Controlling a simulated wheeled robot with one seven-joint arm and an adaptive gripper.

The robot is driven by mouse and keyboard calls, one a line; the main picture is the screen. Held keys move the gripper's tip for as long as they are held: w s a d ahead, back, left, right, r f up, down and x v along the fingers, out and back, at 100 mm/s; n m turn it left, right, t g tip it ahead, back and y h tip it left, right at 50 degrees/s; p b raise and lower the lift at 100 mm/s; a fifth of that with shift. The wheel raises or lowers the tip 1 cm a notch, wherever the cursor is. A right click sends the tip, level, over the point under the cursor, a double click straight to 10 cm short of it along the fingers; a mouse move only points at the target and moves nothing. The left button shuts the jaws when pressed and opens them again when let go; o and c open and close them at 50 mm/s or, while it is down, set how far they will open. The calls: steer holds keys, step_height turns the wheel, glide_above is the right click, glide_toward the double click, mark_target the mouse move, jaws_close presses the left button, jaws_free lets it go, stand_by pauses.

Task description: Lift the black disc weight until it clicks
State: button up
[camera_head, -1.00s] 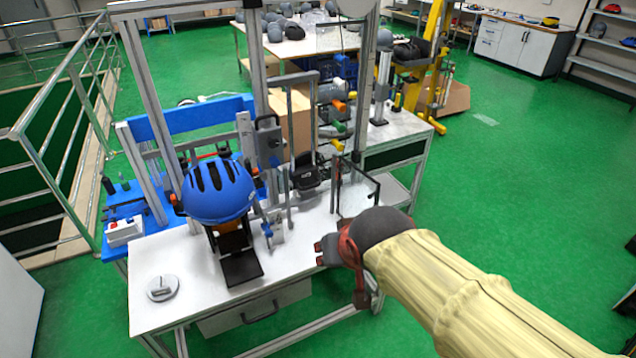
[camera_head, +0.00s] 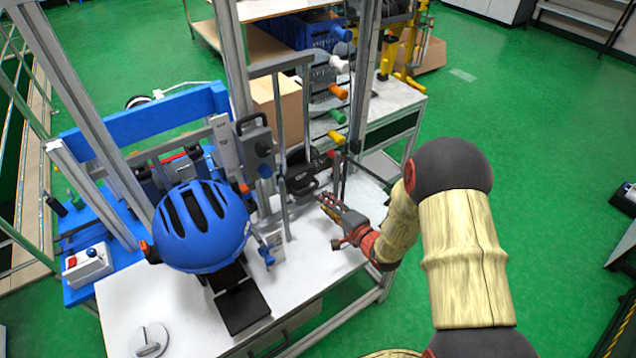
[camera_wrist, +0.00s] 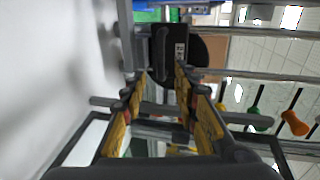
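The black disc weight (camera_head: 303,170) hangs on the frame of the drop tower, right of the blue helmet, above the white table top. In the wrist view its dark block with a small white label (camera_wrist: 168,55) lies straight ahead, with a rounded dark part to its right. My gripper (camera_head: 324,203) is just right of and in front of the weight, pointing at it. In the wrist view my gripper (camera_wrist: 161,80) has its two fingers apart with nothing held between them. The tips are close to the weight's near edge; I cannot tell whether they touch.
The blue helmet (camera_head: 203,225) sits on a stand at the left. Upright metal posts (camera_head: 235,70) stand around the weight. Orange, green and yellow handles (camera_head: 337,114) stick out behind it. A thin dark frame post (camera_head: 346,150) is near my gripper.

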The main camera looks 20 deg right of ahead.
steer(key=b, duration=0.3)
glide_toward(298, 183)
steer(key=w+f, duration=0.2)
steer(key=w, duration=0.1)
steer(key=shift+w+d+f, duration=0.1)
steer(key=shift+w+d, duration=0.1)
steer(key=shift+d, duration=0.2)
steer(key=shift+c, duration=1.1)
jaws_close()
